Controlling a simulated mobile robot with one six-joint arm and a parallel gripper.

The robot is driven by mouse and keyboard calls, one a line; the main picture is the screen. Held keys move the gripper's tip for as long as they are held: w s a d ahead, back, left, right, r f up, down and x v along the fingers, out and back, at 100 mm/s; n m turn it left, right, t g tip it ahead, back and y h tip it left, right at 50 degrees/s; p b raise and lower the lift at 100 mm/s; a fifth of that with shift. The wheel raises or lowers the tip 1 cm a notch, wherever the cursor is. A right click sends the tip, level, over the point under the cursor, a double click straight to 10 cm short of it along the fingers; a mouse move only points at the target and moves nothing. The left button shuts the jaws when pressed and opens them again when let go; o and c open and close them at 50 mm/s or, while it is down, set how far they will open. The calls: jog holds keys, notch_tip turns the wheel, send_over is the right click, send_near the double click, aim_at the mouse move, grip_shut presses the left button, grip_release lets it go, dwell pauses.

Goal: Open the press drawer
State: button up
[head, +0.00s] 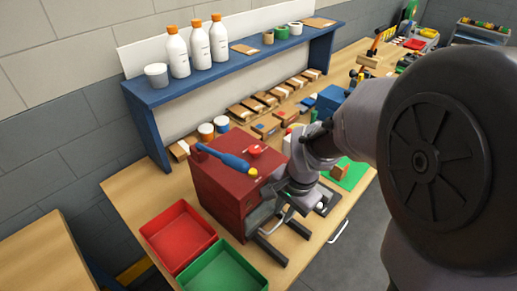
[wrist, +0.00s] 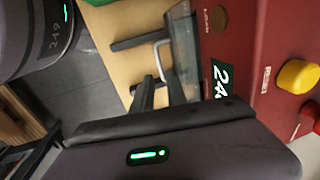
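The red press (head: 228,185) stands on the wooden bench, with a blue lever on top. It also fills the right of the wrist view (wrist: 245,40). Its drawer front looks like a grey, glassy panel (wrist: 213,55), also seen low on the press in the head view (head: 262,215). I see no clear gap showing it open. A pale bar handle (wrist: 160,60) shows beside the panel, between two dark bars. My gripper (head: 290,205) is at the press's front, by the panel. Its fingertips are not clear, and I cannot tell whether it touches the handle.
A yellow button (wrist: 298,76) and a red button (wrist: 309,110) are on the press. Red (head: 178,236) and green (head: 226,268) bins stand to its left. A blue shelf (head: 230,62) with bottles is behind. Dark bars (head: 270,250) project from the press's front.

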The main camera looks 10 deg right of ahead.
aim_at(278, 224)
jog(key=f, duration=0.2)
jog(key=f+b, duration=0.1)
jog(key=f, duration=0.1)
jog(key=w+f+b, duration=0.1)
jog(key=f, duration=0.1)
jog(key=shift+a, duration=0.35)
grip_shut()
dwell(1.0)
